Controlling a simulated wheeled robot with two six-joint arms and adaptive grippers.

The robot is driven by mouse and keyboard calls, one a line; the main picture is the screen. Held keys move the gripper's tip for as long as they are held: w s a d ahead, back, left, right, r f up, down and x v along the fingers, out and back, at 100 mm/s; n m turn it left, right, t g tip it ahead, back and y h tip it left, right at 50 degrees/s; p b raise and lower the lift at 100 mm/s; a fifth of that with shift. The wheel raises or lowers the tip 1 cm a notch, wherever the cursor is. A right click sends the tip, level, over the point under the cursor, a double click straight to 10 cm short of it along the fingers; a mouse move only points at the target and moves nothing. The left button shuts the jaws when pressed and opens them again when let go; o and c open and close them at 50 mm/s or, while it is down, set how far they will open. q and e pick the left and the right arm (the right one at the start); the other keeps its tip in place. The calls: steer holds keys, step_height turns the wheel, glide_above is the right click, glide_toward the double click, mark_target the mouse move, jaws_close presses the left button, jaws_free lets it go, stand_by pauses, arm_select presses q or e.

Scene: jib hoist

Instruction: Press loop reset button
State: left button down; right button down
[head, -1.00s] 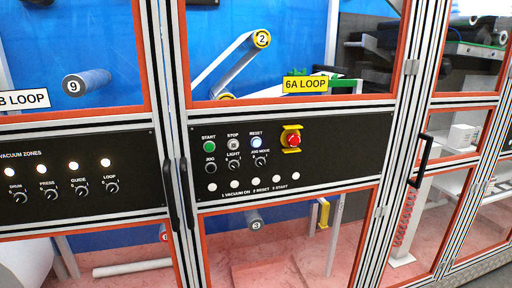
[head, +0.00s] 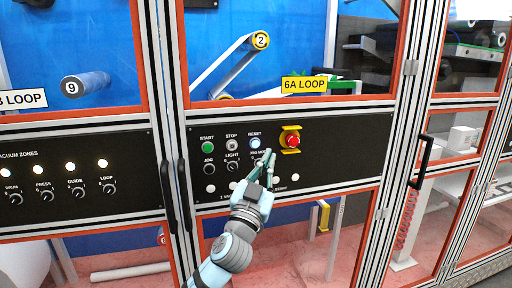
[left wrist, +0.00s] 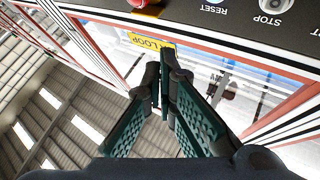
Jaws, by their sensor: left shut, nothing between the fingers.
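The RESET button (head: 255,143) is a pale, lit, blue-white round button on the black control panel (head: 345,150), under its RESET label. My left gripper (head: 267,153) is shut and empty. In the left wrist view the shut fingers (left wrist: 163,75) point up toward the yellow 6A LOOP sign, and the RESET label (left wrist: 212,8) is at the top edge. My right gripper is not in view.
The green START button (head: 208,146) and grey STOP button (head: 232,145) are left of RESET. A red emergency stop (head: 291,141) on a yellow guard is close right of the fingers. Black door handles (head: 168,190) stick out to the left.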

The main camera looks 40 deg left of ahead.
mark_target(257, 147)
arm_select(q)
steer(key=shift+s+r, duration=0.15)
steer(key=shift+r, duration=0.15)
steer(key=shift+w+a+b, duration=0.45)
steer(key=shift+w+a, duration=0.4)
steer(key=shift+a, duration=0.35)
steer(key=shift+w+a+b, duration=0.45)
steer(key=shift+w+a, duration=0.45)
steer(key=shift+a, duration=0.3)
steer(key=shift+w+a+b, duration=0.45)
steer(key=shift+w+a, duration=0.4)
steer(key=shift+a, duration=0.35)
steer(key=shift+a+f, duration=0.1)
steer(key=shift+w+a, duration=0.2)
steer(key=shift+a, duration=0.05)
